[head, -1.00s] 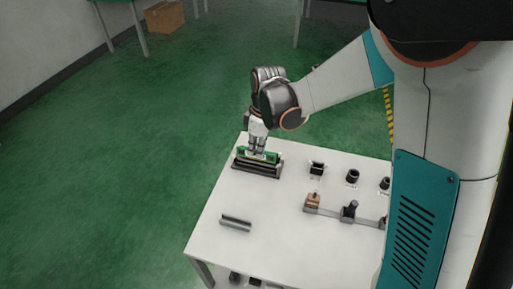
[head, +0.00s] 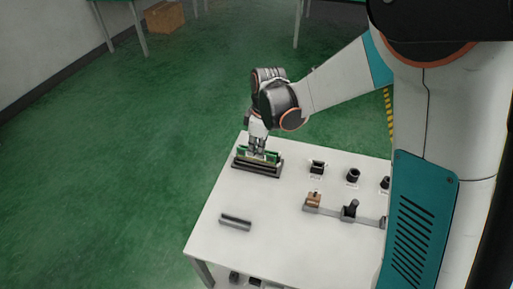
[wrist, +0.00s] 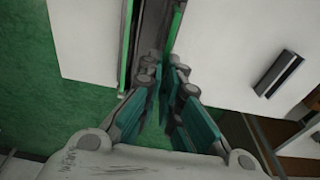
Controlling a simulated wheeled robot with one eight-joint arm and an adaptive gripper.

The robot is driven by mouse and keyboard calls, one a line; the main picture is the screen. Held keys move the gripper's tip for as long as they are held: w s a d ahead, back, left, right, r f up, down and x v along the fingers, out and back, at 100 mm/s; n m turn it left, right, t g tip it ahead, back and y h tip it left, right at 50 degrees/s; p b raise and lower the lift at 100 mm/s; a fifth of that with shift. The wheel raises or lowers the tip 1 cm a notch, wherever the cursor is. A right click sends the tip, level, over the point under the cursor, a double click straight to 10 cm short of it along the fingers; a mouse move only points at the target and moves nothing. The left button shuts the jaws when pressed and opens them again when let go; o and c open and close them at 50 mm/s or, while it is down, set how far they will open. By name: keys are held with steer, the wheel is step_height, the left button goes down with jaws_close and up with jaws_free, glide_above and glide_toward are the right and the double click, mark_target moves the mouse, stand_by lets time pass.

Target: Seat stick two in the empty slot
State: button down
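A dark slotted holder (head: 257,170) sits near the back left corner of the white table. Green sticks stand upright in or just over it, partly hidden by my fingers. My gripper (head: 257,151) points down at the holder. In the wrist view my fingers (wrist: 167,75) are close together around a thin green-edged stick, stick two (wrist: 176,22). Another green edge (wrist: 127,50) runs beside it to the left, apart from my fingers. How deep the held stick sits in its slot is hidden.
A grey rail piece (head: 236,222) lies at the table's front left. A lever fixture with an orange-brown block (head: 314,200) and a dark knob (head: 350,208) stands to the right. Small black parts (head: 317,167) sit behind it. The table (head: 270,225) is clear between them.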

mark_target(257, 159)
steer(key=shift+f+b, duration=1.25)
steer(key=shift+f, duration=0.5)
steer(key=c, duration=1.7)
jaws_free()
steer(key=shift+r, duration=0.2)
steer(key=r, duration=0.4)
steer(key=d+r, duration=0.1)
steer(key=r, duration=0.6)
steer(key=shift+s+d+r, duration=0.2)
steer(key=shift+s+r, duration=0.05)
steer(key=shift+r, duration=0.1)
steer(key=shift+f, duration=0.1)
